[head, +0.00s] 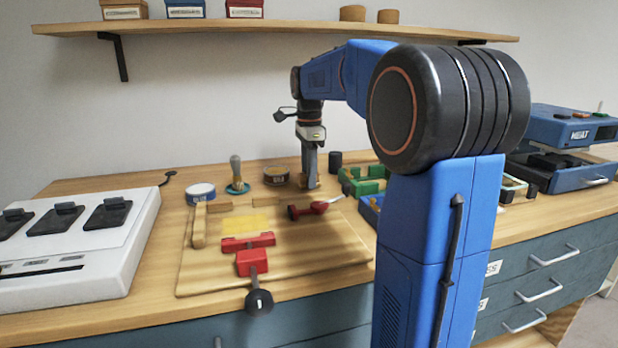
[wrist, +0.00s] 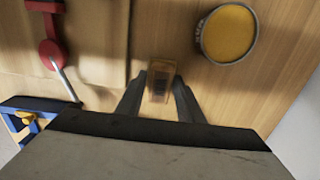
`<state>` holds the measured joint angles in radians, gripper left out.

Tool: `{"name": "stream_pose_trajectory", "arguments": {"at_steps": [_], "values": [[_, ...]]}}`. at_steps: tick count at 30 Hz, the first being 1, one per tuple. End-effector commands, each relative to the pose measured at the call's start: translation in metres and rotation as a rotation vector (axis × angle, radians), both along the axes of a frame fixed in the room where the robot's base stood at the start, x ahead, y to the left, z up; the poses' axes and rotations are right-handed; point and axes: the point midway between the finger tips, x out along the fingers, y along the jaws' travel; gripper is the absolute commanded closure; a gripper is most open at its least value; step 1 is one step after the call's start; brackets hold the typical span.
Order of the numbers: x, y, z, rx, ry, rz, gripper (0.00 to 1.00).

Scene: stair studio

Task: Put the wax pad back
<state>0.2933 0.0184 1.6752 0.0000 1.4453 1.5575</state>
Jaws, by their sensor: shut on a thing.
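My gripper (head: 309,184) is low over the wooden bench, behind the board. In the wrist view my gripper (wrist: 158,90) has its two fingers closed on the sides of a small amber-brown block (wrist: 159,76) with a dark mark, likely the wax pad. I cannot tell whether the block touches the bench. A round tin with an amber top (wrist: 228,33) stands beside it, apart from the fingers; this tin also shows in the head view (head: 276,175).
A wooden board (head: 310,258) with a red clamp (head: 252,262) and a red-handled tool (head: 313,209) lies in front. A white machine (head: 75,245) is at left, a blue press (head: 565,140) at right.

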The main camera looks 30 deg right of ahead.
Motion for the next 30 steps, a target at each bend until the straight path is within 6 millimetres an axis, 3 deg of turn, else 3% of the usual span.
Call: {"name": "stream_pose_trajectory", "arguments": {"at_steps": [13,14,16,26,30], "values": [[0.0,0.0,-0.01,0.0,0.0,0.0,0.87],[0.0,0.0,-0.011,0.0,0.0,0.0,0.64],[0.0,0.0,-0.01,0.0,0.0,0.0,0.48],[0.0,0.0,-0.009,0.0,-0.001,0.0,0.48],[0.001,0.0,0.002,-0.001,-0.003,0.0,0.48]]}}
